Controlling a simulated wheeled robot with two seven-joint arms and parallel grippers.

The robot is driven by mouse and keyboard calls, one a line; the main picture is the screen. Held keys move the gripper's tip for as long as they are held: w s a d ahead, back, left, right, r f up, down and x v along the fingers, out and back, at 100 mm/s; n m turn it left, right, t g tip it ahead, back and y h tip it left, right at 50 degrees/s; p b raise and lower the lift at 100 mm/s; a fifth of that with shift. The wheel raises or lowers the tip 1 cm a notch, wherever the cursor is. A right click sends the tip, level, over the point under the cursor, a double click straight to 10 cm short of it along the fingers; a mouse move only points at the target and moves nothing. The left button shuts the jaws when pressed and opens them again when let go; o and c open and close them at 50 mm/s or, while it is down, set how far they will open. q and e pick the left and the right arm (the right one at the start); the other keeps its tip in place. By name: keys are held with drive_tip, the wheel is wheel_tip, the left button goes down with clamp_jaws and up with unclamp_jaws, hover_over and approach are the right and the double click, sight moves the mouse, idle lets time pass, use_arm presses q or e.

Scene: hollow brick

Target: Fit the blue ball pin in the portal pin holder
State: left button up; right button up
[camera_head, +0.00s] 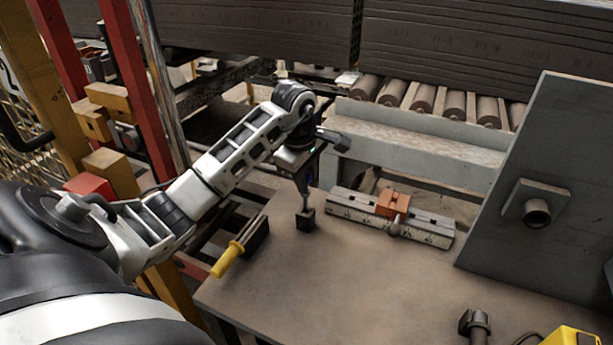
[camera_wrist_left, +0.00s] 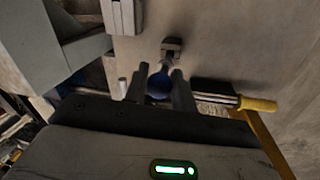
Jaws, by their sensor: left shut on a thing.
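The blue ball pin (camera_wrist_left: 160,84) is between the two fingers of my left gripper (camera_wrist_left: 160,80) in the wrist view, which is shut on its ball. Its thin stem runs to a small dark block (camera_head: 306,220) on the table, which also shows in the wrist view (camera_wrist_left: 172,46). I cannot tell whether the stem's end is in or just above this block. In the head view, my left gripper (camera_head: 305,182) points down over the block. A square plate with a round socket (camera_head: 537,211), likely the portal pin holder, is on the upright grey panel (camera_head: 500,235) at right.
A long grey fixture with an orange block (camera_head: 393,202) lies right of my left gripper. A yellow-handled tool (camera_head: 228,260) lies at the table's left edge. A dark tool (camera_head: 475,325) and a yellow object (camera_head: 572,337) are front right. The table middle (camera_head: 370,275) is clear.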

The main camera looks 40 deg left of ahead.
sight(307, 196)
use_arm(q)
drive_tip(key=shift+f+b, duration=1)
drive_tip(key=shift+f, duration=0.25)
drive_tip(key=shift+f+b, duration=1.25)
drive_tip(key=shift+f, duration=0.3)
drive_tip(key=o, duration=1)
drive_tip(key=shift+o, duration=0.2)
